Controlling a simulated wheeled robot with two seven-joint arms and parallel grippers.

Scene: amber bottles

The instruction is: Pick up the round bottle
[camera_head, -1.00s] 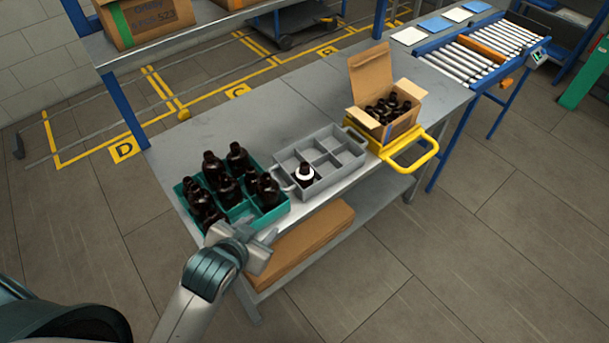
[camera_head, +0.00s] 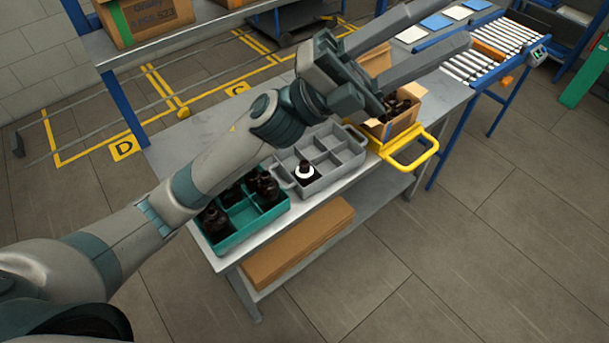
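Dark amber bottles (camera_head: 266,190) stand in the teal divided crate (camera_head: 238,238) on the workbench; my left arm hides part of this crate. One dark bottle with a white band (camera_head: 305,172) stands in the near left compartment of the grey divided crate (camera_head: 325,181). More dark bottles (camera_head: 401,106) are in the open cardboard box, partly behind my gripper. I cannot tell which bottle is the round one. My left gripper (camera_head: 453,23) is open and empty, its fingers pointing up and right, in front of the box in the picture. My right gripper is not in view.
The cardboard box (camera_head: 399,131) sits at a yellow-handled tray (camera_head: 415,158) on the workbench (camera_head: 200,128). A roller conveyor (camera_head: 486,58) stands beyond at the right. Flat cardboard (camera_head: 300,240) lies on the lower shelf. The floor at the right front is clear.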

